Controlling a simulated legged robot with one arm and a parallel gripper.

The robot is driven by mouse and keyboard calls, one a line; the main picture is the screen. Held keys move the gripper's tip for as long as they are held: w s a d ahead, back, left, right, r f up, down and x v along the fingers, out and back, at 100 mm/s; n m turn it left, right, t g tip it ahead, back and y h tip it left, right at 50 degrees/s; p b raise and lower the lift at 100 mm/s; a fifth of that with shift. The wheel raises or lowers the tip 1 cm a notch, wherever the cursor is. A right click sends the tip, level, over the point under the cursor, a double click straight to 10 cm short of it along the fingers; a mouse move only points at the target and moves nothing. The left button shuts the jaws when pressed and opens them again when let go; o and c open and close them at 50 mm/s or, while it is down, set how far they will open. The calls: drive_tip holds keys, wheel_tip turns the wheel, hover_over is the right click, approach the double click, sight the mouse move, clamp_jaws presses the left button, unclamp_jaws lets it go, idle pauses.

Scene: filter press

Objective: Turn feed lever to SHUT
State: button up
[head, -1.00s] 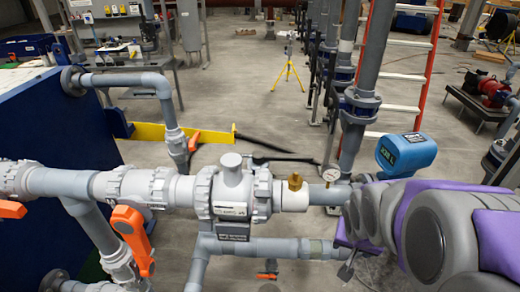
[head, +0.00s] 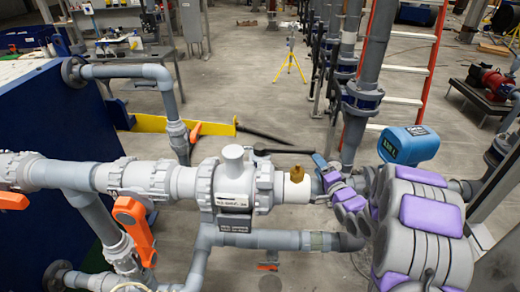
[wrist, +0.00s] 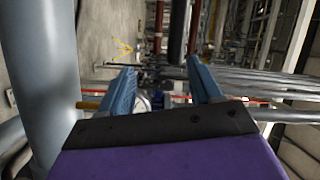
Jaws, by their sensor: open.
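Several orange lever handles show in the head view, and no readable label tells me which is the feed lever. The largest orange lever (head: 134,228) hangs tilted below the white pipe at lower left. Another orange lever (head: 12,201) is at the left edge. A smaller orange lever (head: 195,131) is on the upright pipe behind, and one more (head: 268,267) is low at the bottom. My gripper (head: 322,167) is right of the brass fitting, away from these levers. In the wrist view my gripper (wrist: 164,76) has its blue fingers apart with nothing between them.
The grey and white pipe run (head: 150,178) crosses in front of me, with a flanged valve body (head: 233,190) and a brass fitting (head: 295,173). A blue box (head: 407,144) stands behind my arm. A large grey pipe (wrist: 38,70) is close on the left in the wrist view.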

sight(305, 151)
drive_tip(key=w+a+y, duration=0.1)
drive_tip(key=w, duration=0.1)
drive_tip(key=w+a+r+m+t, duration=0.1)
drive_tip(key=w+a, duration=0.1)
drive_tip(key=w+a+r+m+t+y, duration=0.1)
drive_tip(key=w, duration=0.1)
drive_tip(key=shift+w+a+y+b, duration=0.3)
drive_tip(key=shift+w+a+b, duration=0.05)
idle(0.3)
drive_tip(key=shift+f, duration=0.1)
drive_tip(key=c, duration=0.8)
